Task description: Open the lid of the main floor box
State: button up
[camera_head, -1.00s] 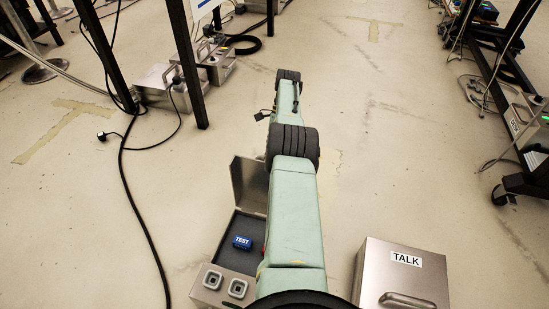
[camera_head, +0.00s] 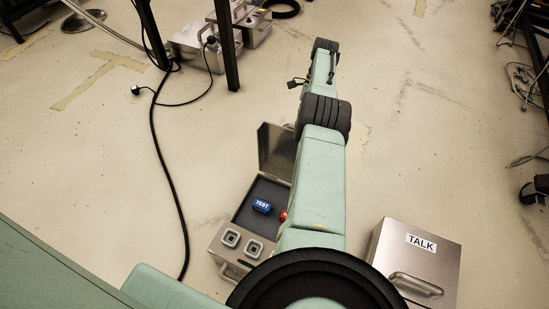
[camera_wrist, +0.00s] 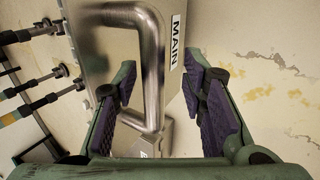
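In the wrist view, a metal panel (camera_wrist: 110,45) carries a white label reading MAIN (camera_wrist: 176,43) and a thick metal handle (camera_wrist: 153,70). My gripper (camera_wrist: 160,92) is open, with one purple-padded finger on each side of the handle's bar. I see a gap on both sides and cannot tell whether either finger touches it. The panel looks closed, but most of the box is cut off. In the head view I cannot see a MAIN label or my gripper; my arm hides part of the floor.
In the head view, an open box (camera_head: 226,243) with a blue TEST piece (camera_head: 262,206) stands left of my arm. A closed TALK box (camera_head: 421,262) stands on the right. Metal boxes (camera_head: 196,48) stand at upper left, and a black cable (camera_head: 160,165) crosses the floor.

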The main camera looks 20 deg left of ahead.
jog(key=r+p, duration=0.1)
jog(key=p, duration=0.3)
jog(key=shift+s+a, duration=0.1)
jog(key=shift+s, duration=0.1)
jog(key=p, duration=0.3)
jog(key=shift+s+r+t, duration=0.1)
jog(key=shift+s+t, duration=0.1)
jog(key=shift+t, duration=0.1)
